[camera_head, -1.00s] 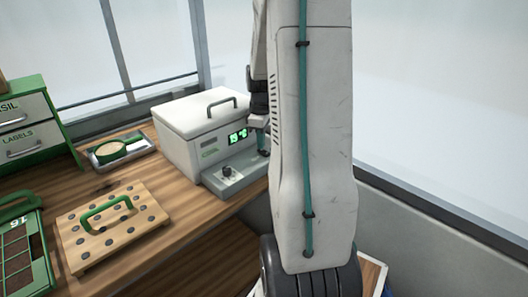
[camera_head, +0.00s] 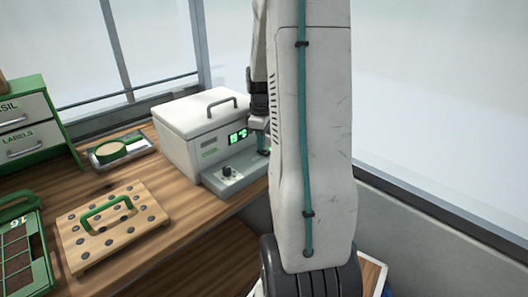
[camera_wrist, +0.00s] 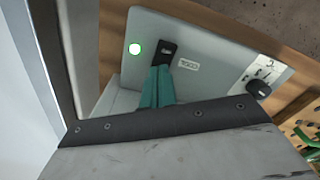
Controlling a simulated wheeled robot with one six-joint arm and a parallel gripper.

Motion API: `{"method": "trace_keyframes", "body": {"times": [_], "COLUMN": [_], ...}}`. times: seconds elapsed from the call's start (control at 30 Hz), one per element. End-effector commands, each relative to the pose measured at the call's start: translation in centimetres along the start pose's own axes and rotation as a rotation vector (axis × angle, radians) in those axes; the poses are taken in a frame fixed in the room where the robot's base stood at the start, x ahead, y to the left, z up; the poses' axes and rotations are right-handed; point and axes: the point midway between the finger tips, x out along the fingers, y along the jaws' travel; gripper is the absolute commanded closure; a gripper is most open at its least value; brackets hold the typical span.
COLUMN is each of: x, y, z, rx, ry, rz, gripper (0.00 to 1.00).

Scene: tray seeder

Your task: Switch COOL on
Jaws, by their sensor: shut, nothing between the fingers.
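The white cooler box (camera_head: 207,135) with a dark handle on its lid stands at the back of the bench. Its grey control panel (camera_wrist: 205,50) fills the middle of the wrist view. A black switch (camera_wrist: 168,50) sits there beside a small label (camera_wrist: 188,65) that appears upside down and seems to read COOL. A round lamp (camera_wrist: 135,49) left of the switch glows with a green rim. My gripper (camera_wrist: 160,72) is shut and empty, its teal fingertips right at the switch's near end; I cannot tell whether they touch. It also shows in the head view (camera_head: 264,151).
A dark knob (camera_wrist: 259,89) is on the same panel, right of the switch. A wooden peg board (camera_head: 140,225) with a green handle, a small tray (camera_head: 95,160), a seed tray (camera_head: 45,270) and a drawer unit (camera_head: 45,105) stand to the left. A window is behind.

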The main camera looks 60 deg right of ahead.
Motion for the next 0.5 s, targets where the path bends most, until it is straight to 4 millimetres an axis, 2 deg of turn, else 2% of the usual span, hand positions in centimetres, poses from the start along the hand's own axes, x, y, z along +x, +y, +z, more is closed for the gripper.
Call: {"method": "trace_keyframes", "body": {"times": [0.5], "x": [-4.3], "y": [0.0], "z": [0.0], "rx": [0.0], "ry": [0.001], "rz": [0.003], "gripper": [1.0]}}
